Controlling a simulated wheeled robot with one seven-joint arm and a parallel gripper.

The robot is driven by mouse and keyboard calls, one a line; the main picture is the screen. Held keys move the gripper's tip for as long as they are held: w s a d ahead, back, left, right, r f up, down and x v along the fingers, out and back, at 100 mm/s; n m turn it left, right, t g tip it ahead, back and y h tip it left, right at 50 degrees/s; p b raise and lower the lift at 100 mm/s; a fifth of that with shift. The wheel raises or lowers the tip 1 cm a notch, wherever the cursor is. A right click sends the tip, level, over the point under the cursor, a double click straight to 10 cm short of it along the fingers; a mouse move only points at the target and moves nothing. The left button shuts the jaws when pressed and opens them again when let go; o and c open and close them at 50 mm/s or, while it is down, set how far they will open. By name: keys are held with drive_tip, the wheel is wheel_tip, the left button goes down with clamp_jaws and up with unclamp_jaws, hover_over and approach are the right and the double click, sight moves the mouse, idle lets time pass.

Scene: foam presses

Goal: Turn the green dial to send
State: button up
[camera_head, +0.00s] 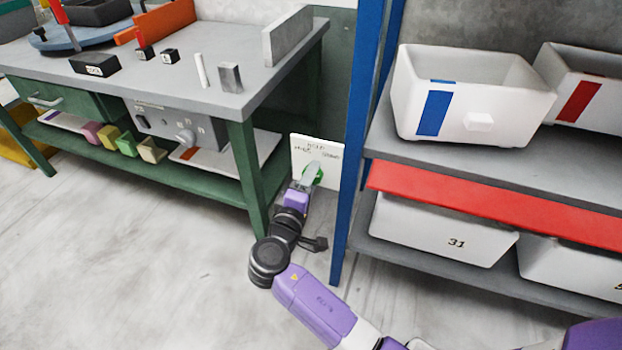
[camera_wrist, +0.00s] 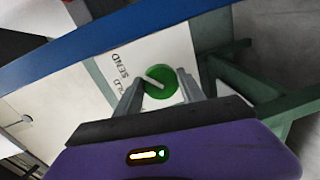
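The green dial (camera_wrist: 167,92) has a white pointer mark and sits on a white panel (camera_wrist: 165,50). In the wrist view the mark's left end slants up toward the SEND lettering, with HOLD lettering beside it. My gripper (camera_wrist: 160,80) has one grey finger on each side of the dial, at its edges. Whether the fingers press on it or stand just clear, I cannot tell. In the head view the panel (camera_head: 329,155) stands between the green bench and the blue post. There my gripper (camera_head: 311,170) covers most of the dial, and only a bit of green (camera_head: 319,176) shows.
A blue rack post (camera_head: 357,130) rises close on the right of the panel. The rack holds white bins (camera_head: 470,95) and a red bar (camera_head: 480,208). The green bench (camera_head: 246,165) stands to the left, with small blocks on top. The floor in front is clear.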

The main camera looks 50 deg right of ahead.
drive_tip(key=o, duration=0.3)
drive_tip(key=shift+f, duration=0.2)
drive_tip(key=shift+o, duration=0.6)
drive_tip(key=shift+r, duration=0.1)
drive_tip(key=p+v, duration=0.1)
drive_tip(key=v, duration=0.7)
